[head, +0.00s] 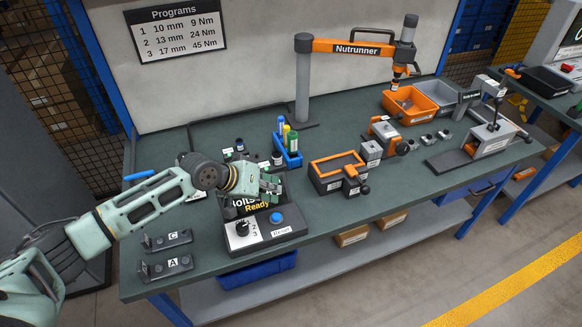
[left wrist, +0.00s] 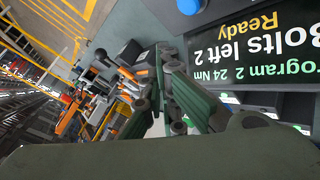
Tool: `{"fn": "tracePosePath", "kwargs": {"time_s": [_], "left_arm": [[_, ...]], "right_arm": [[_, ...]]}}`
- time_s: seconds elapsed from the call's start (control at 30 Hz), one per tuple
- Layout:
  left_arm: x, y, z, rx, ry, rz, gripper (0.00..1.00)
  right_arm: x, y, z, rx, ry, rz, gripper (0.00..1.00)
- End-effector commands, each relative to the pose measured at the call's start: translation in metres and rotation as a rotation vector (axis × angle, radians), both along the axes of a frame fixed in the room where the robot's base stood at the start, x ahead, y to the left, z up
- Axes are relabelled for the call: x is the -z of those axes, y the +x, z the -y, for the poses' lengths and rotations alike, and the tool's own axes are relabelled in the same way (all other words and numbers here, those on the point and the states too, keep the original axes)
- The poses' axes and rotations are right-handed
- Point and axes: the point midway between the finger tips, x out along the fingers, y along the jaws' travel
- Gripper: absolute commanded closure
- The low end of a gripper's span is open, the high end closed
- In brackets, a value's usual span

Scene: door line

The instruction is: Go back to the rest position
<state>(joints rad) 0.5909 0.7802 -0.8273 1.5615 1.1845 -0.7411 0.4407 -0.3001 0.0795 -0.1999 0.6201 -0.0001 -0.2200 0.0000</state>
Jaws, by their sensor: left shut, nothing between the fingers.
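My left gripper (head: 270,187) is over the workbench (head: 340,220), just in front of and above the control box (head: 265,233) with its display, knob and blue button. It is shut and empty. It hides part of the display in the head view. In the left wrist view the gripper (left wrist: 178,120) shows with its fingers together. The display (left wrist: 262,45) there reads "Bolts left 2", "Ready" and "Program 2 24 Nm". My right gripper is in neither view.
Brackets marked C (head: 166,240) and A (head: 165,267) lie at the bench's left front. A blue holder (head: 288,155), an orange-rimmed box (head: 338,172), clamping fixtures (head: 385,132), an orange bin (head: 410,103) and the nutrunner stand (head: 302,85) occupy the rest.

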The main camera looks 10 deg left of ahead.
Motion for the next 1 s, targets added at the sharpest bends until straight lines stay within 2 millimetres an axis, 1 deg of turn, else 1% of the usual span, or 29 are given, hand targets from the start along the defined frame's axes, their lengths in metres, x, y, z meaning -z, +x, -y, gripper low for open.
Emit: {"fn": "tracePosePath", "kwargs": {"time_s": [0.1,0.17,0.27,0.37,0.4,0.43,0.5,0.57,0.6,0.67,0.73,0.8,1.0], "left_arm": [[0.0,0.0,0.0,0.001,0.001,0.001,1.0],[0.002,-0.004,0.004,0.01,0.002,-0.002,1.0],[0.013,-0.023,0.024,0.062,0.018,-0.008,1.0],[0.03,-0.063,0.059,0.159,0.051,-0.01,1.0],[0.036,-0.082,0.074,0.201,0.069,-0.006,1.0],[0.04,-0.096,0.083,0.228,0.084,0.0,1.0],[0.045,-0.127,0.1,0.279,0.122,0.013,1.0],[0.047,-0.151,0.106,0.304,0.16,0.025,1.0],[0.048,-0.166,0.108,0.311,0.185,0.029,1.0],[0.049,-0.187,0.105,0.31,0.228,0.029,1.0],[0.049,-0.209,0.095,0.293,0.28,0.021,1.0],[0.049,-0.227,0.081,0.269,0.33,0.004,1.0],[0.048,-0.269,0.041,0.197,0.446,-0.065,1.0]], "right_arm": [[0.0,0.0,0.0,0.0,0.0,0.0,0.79],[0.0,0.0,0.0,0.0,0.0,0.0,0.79],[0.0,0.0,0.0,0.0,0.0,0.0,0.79],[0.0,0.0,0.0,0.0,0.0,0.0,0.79],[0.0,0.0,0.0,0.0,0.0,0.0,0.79],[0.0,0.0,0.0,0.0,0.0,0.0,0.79],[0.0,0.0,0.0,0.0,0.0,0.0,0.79],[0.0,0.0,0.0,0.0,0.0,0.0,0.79],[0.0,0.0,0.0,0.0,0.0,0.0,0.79],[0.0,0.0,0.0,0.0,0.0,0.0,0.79],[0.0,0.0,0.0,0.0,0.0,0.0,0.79],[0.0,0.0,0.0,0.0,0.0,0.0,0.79],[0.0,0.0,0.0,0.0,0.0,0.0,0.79]]}}
